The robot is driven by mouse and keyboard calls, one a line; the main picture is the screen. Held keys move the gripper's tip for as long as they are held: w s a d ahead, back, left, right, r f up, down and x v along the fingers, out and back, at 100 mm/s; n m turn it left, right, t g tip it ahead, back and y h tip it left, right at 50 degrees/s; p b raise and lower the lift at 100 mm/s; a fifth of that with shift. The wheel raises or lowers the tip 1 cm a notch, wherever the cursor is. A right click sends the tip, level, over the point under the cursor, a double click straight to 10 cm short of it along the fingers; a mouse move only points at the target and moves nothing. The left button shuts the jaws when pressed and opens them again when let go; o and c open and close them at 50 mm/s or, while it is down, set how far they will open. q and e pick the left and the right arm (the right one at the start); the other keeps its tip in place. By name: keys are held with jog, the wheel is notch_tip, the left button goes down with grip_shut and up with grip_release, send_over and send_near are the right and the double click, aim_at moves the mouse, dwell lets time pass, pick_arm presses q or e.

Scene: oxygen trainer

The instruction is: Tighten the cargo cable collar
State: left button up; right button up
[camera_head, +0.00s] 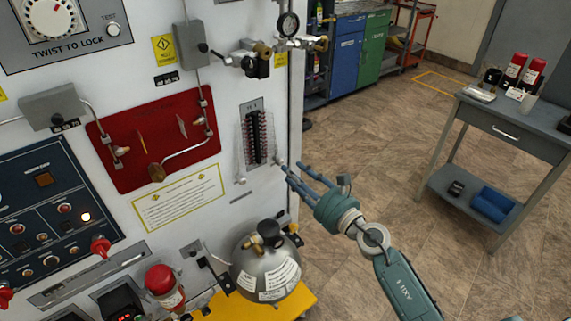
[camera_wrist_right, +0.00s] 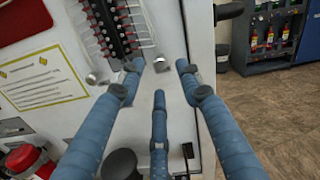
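A small silver fitting (camera_wrist_right: 161,64) stands out from the white panel between the spread fingers of my right gripper (camera_wrist_right: 160,78). It may be the cable collar, but no cable can be made out on it. In the head view the same fitting (camera_head: 280,162) is at the right edge of the panel, at the fingertips of my right gripper (camera_head: 292,172). The three blue fingers are open around the fitting, and none clearly touches it. A second silver knob (camera_wrist_right: 97,77) sits to its left, below the terminal strip (camera_head: 256,137). My left gripper is not in view.
A round steel tank (camera_head: 266,272) stands below my right gripper on a yellow base (camera_head: 215,312). A red plate (camera_head: 130,172) with pipes is to the left. A grey side table (camera_head: 520,128) stands at right, with open floor between.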

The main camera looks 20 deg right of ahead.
aim_at(281, 164)
jog(key=x, duration=0.4)
jog(key=shift+w+a, duration=0.2)
jog(key=shift+w, duration=0.25)
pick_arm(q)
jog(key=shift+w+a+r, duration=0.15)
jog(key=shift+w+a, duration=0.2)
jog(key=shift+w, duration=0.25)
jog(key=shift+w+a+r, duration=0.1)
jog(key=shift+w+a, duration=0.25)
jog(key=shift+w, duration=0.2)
pick_arm(e)
jog(key=c, duration=0.9)
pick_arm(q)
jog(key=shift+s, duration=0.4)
